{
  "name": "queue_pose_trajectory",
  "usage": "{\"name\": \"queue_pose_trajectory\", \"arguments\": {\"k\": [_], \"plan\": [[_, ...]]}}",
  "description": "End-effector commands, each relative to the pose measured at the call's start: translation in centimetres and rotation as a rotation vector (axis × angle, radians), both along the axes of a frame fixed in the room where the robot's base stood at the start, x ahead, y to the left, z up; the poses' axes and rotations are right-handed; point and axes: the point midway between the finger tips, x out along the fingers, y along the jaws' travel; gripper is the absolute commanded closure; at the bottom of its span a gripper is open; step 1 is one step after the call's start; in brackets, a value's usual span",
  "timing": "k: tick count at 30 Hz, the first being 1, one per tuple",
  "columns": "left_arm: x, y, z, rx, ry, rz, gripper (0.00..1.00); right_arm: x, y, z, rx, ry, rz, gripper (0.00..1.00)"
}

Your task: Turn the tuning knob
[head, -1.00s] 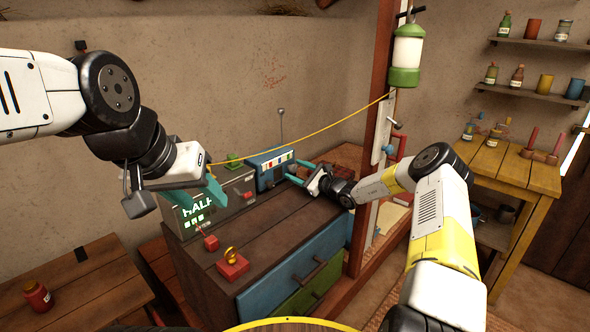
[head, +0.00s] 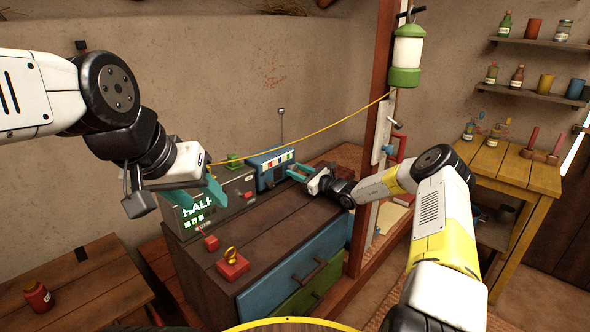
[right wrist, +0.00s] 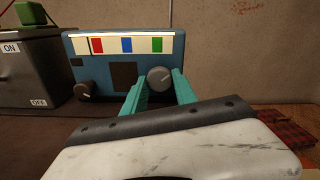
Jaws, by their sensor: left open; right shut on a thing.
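A blue radio (head: 268,163) stands on the dark wooden cabinet top, with an antenna and a lit strip of red, blue and green marks. In the right wrist view the radio (right wrist: 100,72) faces me. A grey tuning knob (right wrist: 159,79) with a pale pointer line is on its right side, between the teal fingers of my right gripper (right wrist: 160,88). My right gripper (head: 298,172) is shut on this knob. A second knob (right wrist: 83,91) is at the radio's lower left. My left gripper (head: 190,195) is open and empty, in front of the grey box.
The grey box (head: 240,190) with a lit green display stands left of the radio. A red block with a yellow ring (head: 232,264) sits near the cabinet's front. A yellow cord (head: 310,137) hangs above the radio. The cabinet top's middle (head: 270,220) is clear.

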Motion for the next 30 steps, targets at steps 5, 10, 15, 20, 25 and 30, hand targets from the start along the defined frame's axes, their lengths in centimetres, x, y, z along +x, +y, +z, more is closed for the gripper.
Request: {"name": "queue_pose_trajectory", "arguments": {"k": [5, 10, 15, 20, 25, 30], "plan": [[0.00, 0.00, 0.00, 0.000, 0.000, 0.000, 0.53, -0.03, 0.00, -0.02, 0.094, 0.093, 0.000, 1.00], [0.00, 0.00, 0.00, 0.000, 0.000, 0.000, 0.53, -0.05, 0.02, -0.03, 0.166, 0.166, 0.000, 1.00], [0.00, 0.00, 0.00, 0.000, 0.000, 0.000, 0.53, -0.06, 0.03, -0.03, 0.216, 0.216, 0.000, 1.00], [0.00, 0.00, 0.00, 0.000, 0.000, 0.000, 0.53, -0.06, 0.03, -0.03, 0.240, 0.240, 0.000, 1.00], [0.00, 0.00, 0.00, 0.000, 0.000, 0.000, 0.53, -0.05, 0.03, -0.02, 0.249, 0.249, 0.000, 1.00], [0.00, 0.00, 0.00, 0.000, 0.000, 0.000, 0.53, -0.05, 0.03, -0.02, 0.248, 0.248, 0.000, 1.00]]}}
